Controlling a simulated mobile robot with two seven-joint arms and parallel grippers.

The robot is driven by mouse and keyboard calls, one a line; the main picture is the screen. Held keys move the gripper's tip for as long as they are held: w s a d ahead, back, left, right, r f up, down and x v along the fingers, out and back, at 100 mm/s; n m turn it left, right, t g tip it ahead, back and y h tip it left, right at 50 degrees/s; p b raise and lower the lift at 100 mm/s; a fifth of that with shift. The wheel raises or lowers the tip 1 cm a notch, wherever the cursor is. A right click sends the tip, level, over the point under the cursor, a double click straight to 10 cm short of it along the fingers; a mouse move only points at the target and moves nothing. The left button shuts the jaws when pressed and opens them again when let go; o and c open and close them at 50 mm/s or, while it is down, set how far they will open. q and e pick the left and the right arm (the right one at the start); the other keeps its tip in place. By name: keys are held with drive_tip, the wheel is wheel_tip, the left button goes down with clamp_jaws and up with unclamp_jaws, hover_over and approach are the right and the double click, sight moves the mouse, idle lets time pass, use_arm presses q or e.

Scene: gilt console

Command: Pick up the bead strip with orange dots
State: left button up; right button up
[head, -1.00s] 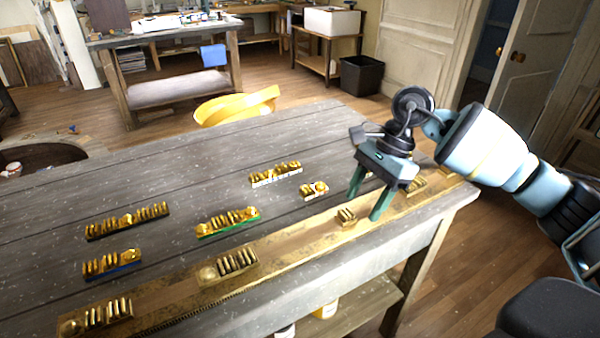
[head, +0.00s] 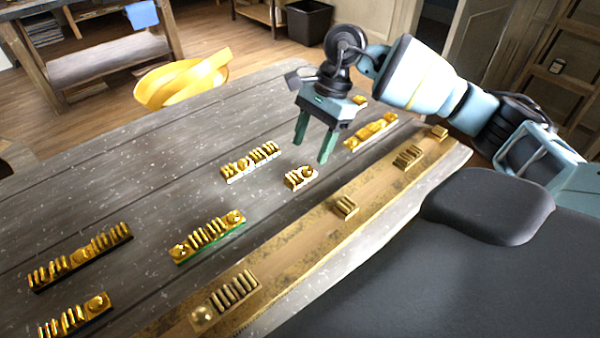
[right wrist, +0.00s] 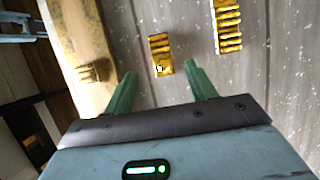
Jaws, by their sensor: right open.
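Several gold bead strips lie on the grey table. The orange dots cannot be made out for certain on any of them. A short strip with a pale edge (head: 301,177) lies just below and left of my right gripper's fingertips. My right gripper (head: 312,153) is open, empty and pointing down above the table. In the right wrist view a short gold strip (right wrist: 161,46) shows just beyond and between the open fingertips (right wrist: 161,69). A longer strip with a white edge (head: 250,162) lies to its left, and a yellow-edged strip (head: 371,132) to its right. My left gripper is out of view.
A green-edged strip (head: 208,237) and dark-edged strips (head: 80,257) lie farther left. A wooden rail (head: 296,240) along the near edge carries gold pieces (head: 345,207). A yellow curved object (head: 185,80) stands beyond the table. Bare tabletop lies left of the gripper.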

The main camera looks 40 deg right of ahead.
sight(301, 171)
drive_tip(key=shift+w+a+f, duration=0.1)
drive_tip(key=shift+a+f, duration=0.1)
drive_tip(key=shift+f, duration=0.25)
drive_tip(key=shift+a+f, duration=0.2)
drive_tip(key=shift+f, duration=0.3)
drive_tip(key=p+x, duration=0.1)
drive_tip(key=x, duration=0.2)
drive_tip(key=shift+f, duration=0.15)
drive_tip(key=shift+a+f, duration=0.15)
drive_tip(key=shift+f, duration=0.2)
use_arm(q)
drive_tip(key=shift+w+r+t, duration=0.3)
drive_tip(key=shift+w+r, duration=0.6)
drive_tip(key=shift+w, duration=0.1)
use_arm(e)
drive_tip(key=shift+c, duration=1.1)
drive_tip(key=c, duration=0.8)
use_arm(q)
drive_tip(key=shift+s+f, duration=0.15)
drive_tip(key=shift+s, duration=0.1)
use_arm(e)
drive_tip(key=shift+c, duration=0.3)
